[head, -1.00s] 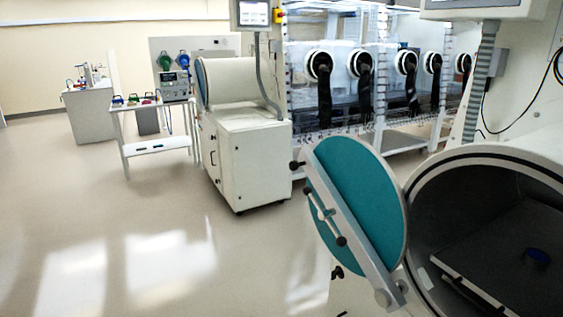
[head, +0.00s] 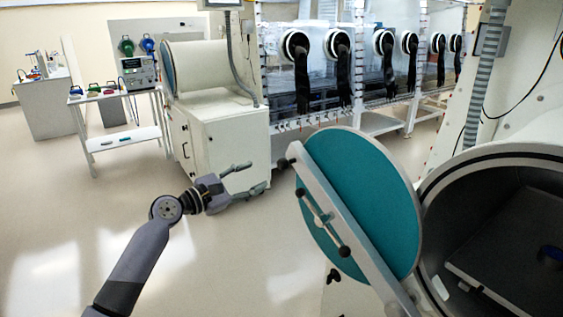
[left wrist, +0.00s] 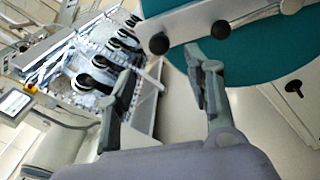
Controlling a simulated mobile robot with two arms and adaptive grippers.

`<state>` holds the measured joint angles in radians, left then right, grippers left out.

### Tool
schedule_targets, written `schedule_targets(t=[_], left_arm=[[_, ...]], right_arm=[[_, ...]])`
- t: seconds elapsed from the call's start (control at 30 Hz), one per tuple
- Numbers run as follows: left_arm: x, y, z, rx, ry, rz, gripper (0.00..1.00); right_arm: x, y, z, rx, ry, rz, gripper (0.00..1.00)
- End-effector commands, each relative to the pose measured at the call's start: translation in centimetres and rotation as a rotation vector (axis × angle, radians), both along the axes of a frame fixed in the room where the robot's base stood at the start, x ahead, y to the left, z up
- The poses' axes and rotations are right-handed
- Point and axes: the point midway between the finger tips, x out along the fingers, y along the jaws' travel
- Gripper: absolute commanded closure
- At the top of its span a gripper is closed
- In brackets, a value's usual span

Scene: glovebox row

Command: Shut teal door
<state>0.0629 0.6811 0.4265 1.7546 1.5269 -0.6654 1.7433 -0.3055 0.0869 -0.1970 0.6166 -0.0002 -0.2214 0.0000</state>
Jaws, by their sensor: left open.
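The teal door (head: 368,195) is a round panel with a pale rim and a light grey bar across it, with black knobs and a handle. It stands swung open, to the left of the round dark chamber opening (head: 480,215). My left gripper (head: 249,181) is open and empty, to the left of the door and apart from it in the head view. In the left wrist view the door (left wrist: 265,50) fills the upper right, just beyond my open fingers (left wrist: 160,88). My right gripper is not in view.
Inside the chamber is a dark tray (head: 515,245) with a blue item on it. A white cabinet with a cylinder (head: 225,140) stands behind my left gripper. A glovebox row (head: 350,70) runs along the back. The floor at left is clear.

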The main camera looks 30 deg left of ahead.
Motion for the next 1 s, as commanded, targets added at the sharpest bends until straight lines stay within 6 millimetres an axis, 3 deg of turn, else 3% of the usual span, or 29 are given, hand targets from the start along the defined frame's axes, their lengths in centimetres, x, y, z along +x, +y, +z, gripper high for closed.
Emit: schedule_targets(t=[0.3,0.5,0.7,1.0], left_arm=[[6.8,-1.8,0.2,-0.003,-0.002,0.002,0.53],[9.8,-2.6,0.1,-0.002,0.0,0.001,0.53],[11.0,-2.9,-0.1,0.001,0.001,0.001,0.53],[11.1,-3.0,-0.1,0.002,0.001,0.001,0.55]], right_arm=[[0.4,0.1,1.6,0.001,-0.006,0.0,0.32],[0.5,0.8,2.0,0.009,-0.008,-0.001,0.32],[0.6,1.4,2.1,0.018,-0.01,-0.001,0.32],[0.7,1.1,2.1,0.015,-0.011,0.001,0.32]])
